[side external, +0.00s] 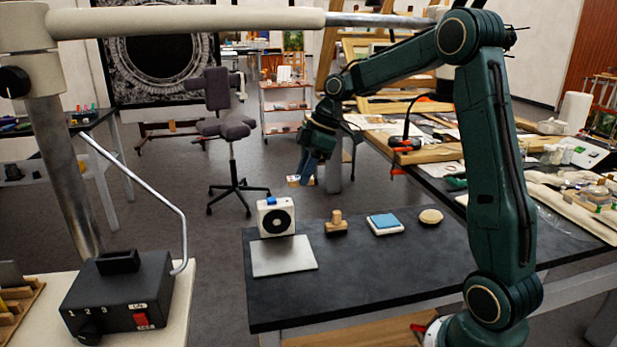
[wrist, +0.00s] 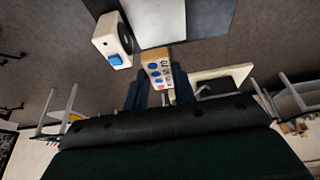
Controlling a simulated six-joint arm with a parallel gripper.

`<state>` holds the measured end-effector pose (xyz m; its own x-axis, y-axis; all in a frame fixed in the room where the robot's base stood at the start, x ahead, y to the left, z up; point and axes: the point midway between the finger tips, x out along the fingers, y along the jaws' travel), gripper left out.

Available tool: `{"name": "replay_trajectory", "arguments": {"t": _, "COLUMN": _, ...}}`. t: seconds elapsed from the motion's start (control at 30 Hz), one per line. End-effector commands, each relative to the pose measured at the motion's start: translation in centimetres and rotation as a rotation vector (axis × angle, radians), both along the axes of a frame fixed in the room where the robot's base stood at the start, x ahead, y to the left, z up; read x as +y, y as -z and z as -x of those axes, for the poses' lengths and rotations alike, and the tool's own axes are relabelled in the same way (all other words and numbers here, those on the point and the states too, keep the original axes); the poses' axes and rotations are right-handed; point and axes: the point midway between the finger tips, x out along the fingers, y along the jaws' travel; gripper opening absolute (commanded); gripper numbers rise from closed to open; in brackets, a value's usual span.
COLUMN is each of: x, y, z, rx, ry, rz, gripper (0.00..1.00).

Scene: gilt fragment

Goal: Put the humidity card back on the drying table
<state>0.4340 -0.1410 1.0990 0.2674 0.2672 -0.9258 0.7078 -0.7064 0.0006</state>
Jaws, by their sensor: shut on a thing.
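My gripper (side external: 308,168) is shut on the humidity card, with its fingers pointing down. The card (wrist: 157,73) is pale with a tan end, a row of blue spots and dark print. It shows small under the fingers in the side view (side external: 294,180). My gripper also shows in the wrist view (wrist: 160,90), a finger on each side of the card. The black-topped table (side external: 300,303) stands in front in the side view. The card appears raised, past the table's far edge, with floor behind it.
On the black top are a white fan box (side external: 276,217) with a blue knob, a silver plate (side external: 284,256), a wooden-handled block (side external: 336,224), a blue-topped white pad (side external: 384,223) and a round tan disc (side external: 431,216). The front of the top is clear.

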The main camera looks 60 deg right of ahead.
Motion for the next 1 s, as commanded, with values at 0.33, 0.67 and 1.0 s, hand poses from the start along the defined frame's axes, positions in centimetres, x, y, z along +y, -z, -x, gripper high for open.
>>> {"name": "replay_trajectory", "arguments": {"t": 0.33, "x": -4.8, "y": 0.1, "z": 6.5, "rx": 0.000, "ry": 0.005, "rz": 0.000, "gripper": 0.01}}
{"name": "replay_trajectory", "arguments": {"t": 0.67, "x": -6.2, "y": 0.2, "z": 9.2, "rx": -0.004, "ry": 0.001, "rz": -0.003, "gripper": 0.01}}
{"name": "replay_trajectory", "arguments": {"t": 1.0, "x": -6.1, "y": 1.4, "z": 9.2, "rx": -0.004, "ry": 0.001, "rz": -0.006, "gripper": 0.01}}
